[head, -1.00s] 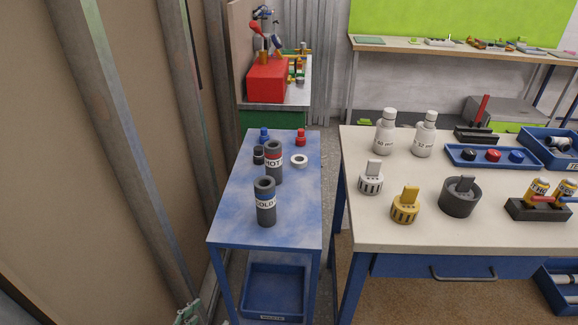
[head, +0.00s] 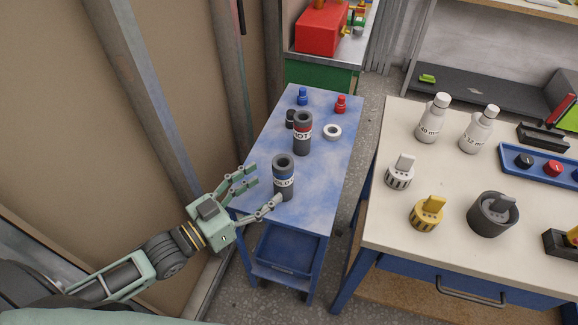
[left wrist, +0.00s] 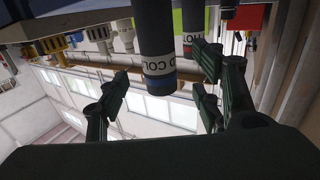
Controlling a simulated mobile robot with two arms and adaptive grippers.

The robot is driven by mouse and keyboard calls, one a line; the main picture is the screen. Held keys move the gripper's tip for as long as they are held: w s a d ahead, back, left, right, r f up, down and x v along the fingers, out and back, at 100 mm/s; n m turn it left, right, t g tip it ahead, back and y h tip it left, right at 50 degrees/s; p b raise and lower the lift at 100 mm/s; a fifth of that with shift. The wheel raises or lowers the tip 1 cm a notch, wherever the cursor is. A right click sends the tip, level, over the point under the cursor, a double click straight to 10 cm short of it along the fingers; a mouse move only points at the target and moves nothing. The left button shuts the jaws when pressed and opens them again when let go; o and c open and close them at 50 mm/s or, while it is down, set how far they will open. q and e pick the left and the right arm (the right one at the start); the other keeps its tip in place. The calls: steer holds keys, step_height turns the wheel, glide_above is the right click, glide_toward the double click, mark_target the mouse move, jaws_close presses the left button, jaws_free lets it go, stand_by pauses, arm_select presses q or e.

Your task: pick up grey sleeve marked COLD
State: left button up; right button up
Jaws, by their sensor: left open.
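The grey sleeve marked COLD (head: 284,186) stands upright near the front of the narrow blue side table (head: 325,185). It has a white label band with dark letters. My left gripper (head: 255,190) is open just left of the sleeve, its fingers spread toward it. In the left wrist view, the COLD sleeve (left wrist: 155,45) appears upside down between the open fingers (left wrist: 165,90), with a gap on either side. Another grey sleeve marked HOT (head: 302,140), with a red band, stands behind it. My right gripper is not in view.
A larger workbench (head: 455,235) with bottles and caps is on the right. A wall and posts stand close on the left.

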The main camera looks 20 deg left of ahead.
mark_target(275, 180)
arm_select(q)
steer(key=shift+w+d+r, duration=0.2)
steer(key=shift+w+d, duration=0.2)
steer(key=shift+d, duration=0.15)
steer(key=shift+p+x, duration=0.7)
steer(key=shift+x, duration=2.25)
steer(key=shift+a+f, duration=0.2)
steer(key=shift+c, duration=0.5)
steer(key=c, duration=1)
